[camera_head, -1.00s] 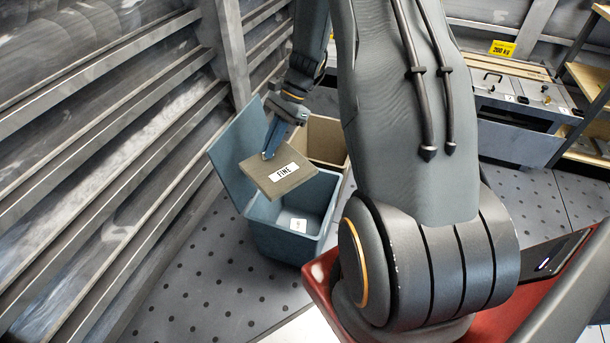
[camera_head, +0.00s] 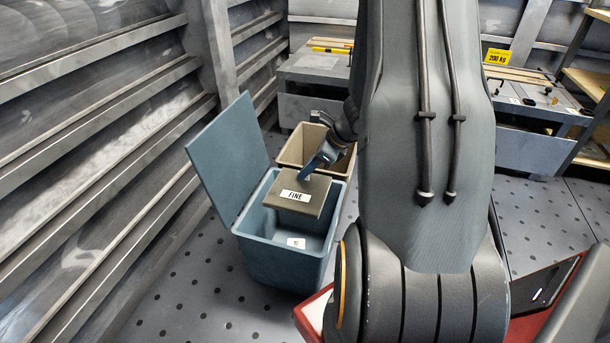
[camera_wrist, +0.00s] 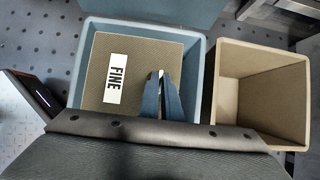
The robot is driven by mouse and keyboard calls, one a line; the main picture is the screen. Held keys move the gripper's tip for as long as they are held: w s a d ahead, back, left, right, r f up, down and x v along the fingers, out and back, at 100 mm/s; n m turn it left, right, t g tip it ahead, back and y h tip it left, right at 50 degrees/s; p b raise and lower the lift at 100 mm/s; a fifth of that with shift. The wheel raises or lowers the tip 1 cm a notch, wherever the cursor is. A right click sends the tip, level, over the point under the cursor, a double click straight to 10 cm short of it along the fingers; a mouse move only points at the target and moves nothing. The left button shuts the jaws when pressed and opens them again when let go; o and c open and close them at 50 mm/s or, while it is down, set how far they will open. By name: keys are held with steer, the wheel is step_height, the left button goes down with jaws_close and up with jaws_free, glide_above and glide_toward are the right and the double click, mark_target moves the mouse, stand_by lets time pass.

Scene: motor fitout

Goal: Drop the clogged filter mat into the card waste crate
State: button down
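The filter mat (camera_head: 318,187) is a flat grey-brown square with a white FINE label. My gripper (camera_head: 304,176) is shut on one edge of it and holds it over the open blue-grey bin (camera_head: 278,265). In the wrist view the mat (camera_wrist: 140,62) lies inside the outline of the bin's rim (camera_wrist: 201,62), with my gripper fingers (camera_wrist: 161,78) at its edge. The tan card crate (camera_head: 288,152) stands open behind the bin. In the wrist view the crate (camera_wrist: 226,100) is right of the bin and looks empty.
The bin's hinged lid (camera_head: 226,160) stands open on the left, near the slatted wall (camera_head: 100,120). A grey bench (camera_head: 315,68) is behind the crate, and another bench (camera_head: 535,150) stands at the right. Perforated floor (camera_head: 190,310) is clear in front.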

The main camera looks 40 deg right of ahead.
mark_target(311, 181)
steer(key=shift+f+b, duration=2.85)
steer(key=shift+f, duration=0.15)
steer(key=c, duration=1.9)
jaws_free()
steer(key=shift+r, duration=0.1)
steer(key=p+v, duration=0.3)
steer(key=v, duration=0.4)
steer(key=shift+s+d+r+p, duration=0.1)
steer(key=shift+s+r+p, duration=0.1)
steer(key=shift+r+p, duration=0.1)
